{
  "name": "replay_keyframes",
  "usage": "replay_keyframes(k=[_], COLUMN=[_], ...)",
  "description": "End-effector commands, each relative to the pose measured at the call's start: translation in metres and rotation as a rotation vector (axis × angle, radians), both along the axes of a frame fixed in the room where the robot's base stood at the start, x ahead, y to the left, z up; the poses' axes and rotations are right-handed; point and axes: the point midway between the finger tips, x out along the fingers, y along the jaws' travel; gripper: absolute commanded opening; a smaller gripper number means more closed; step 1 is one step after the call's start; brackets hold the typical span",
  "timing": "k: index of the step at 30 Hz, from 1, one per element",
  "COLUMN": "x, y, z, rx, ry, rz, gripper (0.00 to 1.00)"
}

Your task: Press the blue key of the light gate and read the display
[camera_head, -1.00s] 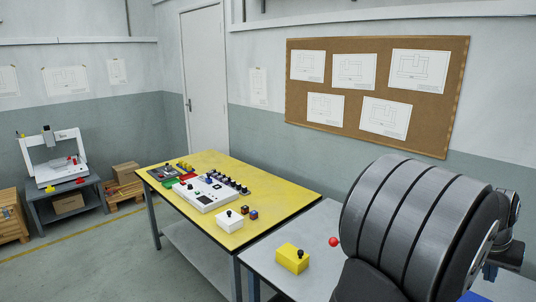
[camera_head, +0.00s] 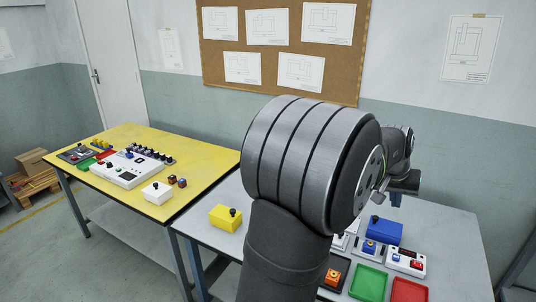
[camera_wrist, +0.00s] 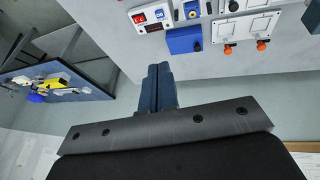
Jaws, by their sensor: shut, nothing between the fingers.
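A small white unit (camera_head: 406,260) on the grey table has a red part on top. In the wrist view the white unit (camera_wrist: 150,20) shows a red switch, a small blue key (camera_wrist: 160,14) and a dark display (camera_wrist: 154,28) with marks too small to read. It looks like the light gate, but I cannot be sure. Beside it is a unit with a blue button (camera_head: 369,248). My gripper (camera_wrist: 160,68) is shut and empty, its fingers apart from the units. In the head view my gripper (camera_head: 396,200) hangs above the table's far side.
A blue box (camera_head: 384,230) stands close to the white unit. An orange-button unit (camera_head: 333,277), a green tray (camera_head: 368,283) and a red tray (camera_head: 409,291) lie nearer. A yellow box (camera_head: 225,218) stands left. My arm hides the table's middle. The yellow table (camera_head: 205,150) holds more devices.

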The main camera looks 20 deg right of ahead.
Motion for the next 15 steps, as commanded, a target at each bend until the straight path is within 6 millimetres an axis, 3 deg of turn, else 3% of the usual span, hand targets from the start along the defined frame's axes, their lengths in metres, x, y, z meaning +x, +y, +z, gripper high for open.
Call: replay_keyframes(k=[8,15], x=[0.003,0.026], y=[-0.001,-0.011], z=[-0.005,-0.046], rx=[0.01,0.091], ry=[-0.016,-0.177], rz=[0.002,-0.004], gripper=[0.0,0.0])
